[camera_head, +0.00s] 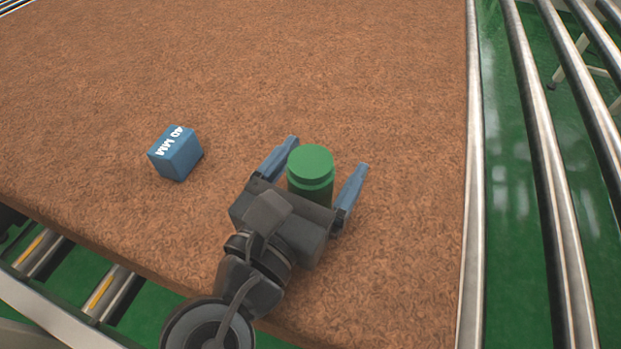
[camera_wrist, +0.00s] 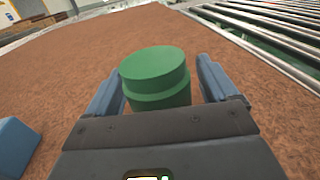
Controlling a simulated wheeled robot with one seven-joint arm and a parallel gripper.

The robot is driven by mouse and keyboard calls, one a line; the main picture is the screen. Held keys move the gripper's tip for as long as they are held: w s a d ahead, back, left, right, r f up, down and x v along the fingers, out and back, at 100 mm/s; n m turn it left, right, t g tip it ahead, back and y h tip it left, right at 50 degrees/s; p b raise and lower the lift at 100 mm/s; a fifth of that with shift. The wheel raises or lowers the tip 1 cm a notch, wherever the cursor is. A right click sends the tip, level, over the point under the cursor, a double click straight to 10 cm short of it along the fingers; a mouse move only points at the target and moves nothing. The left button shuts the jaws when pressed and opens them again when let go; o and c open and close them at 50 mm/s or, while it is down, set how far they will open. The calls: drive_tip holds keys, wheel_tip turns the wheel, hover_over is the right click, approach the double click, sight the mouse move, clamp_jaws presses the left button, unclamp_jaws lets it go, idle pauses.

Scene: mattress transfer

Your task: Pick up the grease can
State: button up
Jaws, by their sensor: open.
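The grease can is a green cylinder with a wide lid (camera_head: 311,168), standing upright on the brown mattress (camera_head: 330,75). My gripper (camera_head: 324,156) is open, with one blue finger on each side of the can. In the wrist view the can (camera_wrist: 156,78) stands between the two fingers (camera_wrist: 158,80), with a visible gap on the left and right. The can's lower part is hidden behind the gripper's body in both views.
A blue box with white lettering (camera_head: 176,153) lies on the mattress to the left; its edge shows in the wrist view (camera_wrist: 15,145). Metal rollers (camera_head: 545,150) run along the right. The mattress beyond the can is clear.

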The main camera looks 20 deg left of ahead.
drive_tip(key=shift+c, duration=0.5)
drive_tip(key=c, duration=1.1)
drive_tip(key=shift+c, duration=0.2)
drive_tip(key=shift+r, duration=0.1)
